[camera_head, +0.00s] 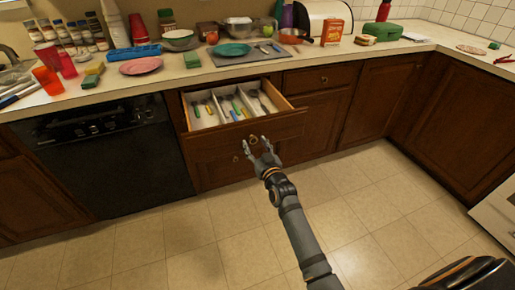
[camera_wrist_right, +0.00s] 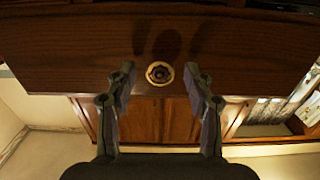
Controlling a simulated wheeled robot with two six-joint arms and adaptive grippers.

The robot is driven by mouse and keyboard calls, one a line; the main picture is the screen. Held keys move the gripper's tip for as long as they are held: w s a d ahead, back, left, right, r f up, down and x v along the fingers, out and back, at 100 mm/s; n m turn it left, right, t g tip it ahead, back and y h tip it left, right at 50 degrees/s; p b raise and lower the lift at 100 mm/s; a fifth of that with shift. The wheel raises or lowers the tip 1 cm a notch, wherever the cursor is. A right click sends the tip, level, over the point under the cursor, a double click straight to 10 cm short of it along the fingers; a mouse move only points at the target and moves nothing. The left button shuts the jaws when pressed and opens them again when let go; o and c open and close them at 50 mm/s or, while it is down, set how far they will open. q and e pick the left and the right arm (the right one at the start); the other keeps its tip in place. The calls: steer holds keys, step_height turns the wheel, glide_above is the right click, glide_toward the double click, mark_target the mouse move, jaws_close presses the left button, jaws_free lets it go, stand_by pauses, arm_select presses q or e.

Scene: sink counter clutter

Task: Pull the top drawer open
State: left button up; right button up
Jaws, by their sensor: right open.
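The top drawer (camera_head: 240,133) stands pulled out from the wooden cabinet, with a white divided tray (camera_head: 207,118) of utensils showing inside. My right gripper (camera_head: 257,143) is open in front of the drawer's front panel, at the height of its knob. In the right wrist view the round brass-rimmed knob (camera_wrist_right: 159,73) sits on the drawer front (camera_wrist_right: 80,55), between and beyond the two open fingertips of the right gripper (camera_wrist_right: 159,82). The fingers do not close on the knob. Whether they touch the panel is unclear. My left gripper is not seen.
A black dishwasher (camera_head: 105,155) is left of the drawer. The tiled floor (camera_head: 200,235) in front is clear.

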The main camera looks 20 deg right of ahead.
steer(key=s, duration=1.2)
steer(key=shift+d, duration=0.2)
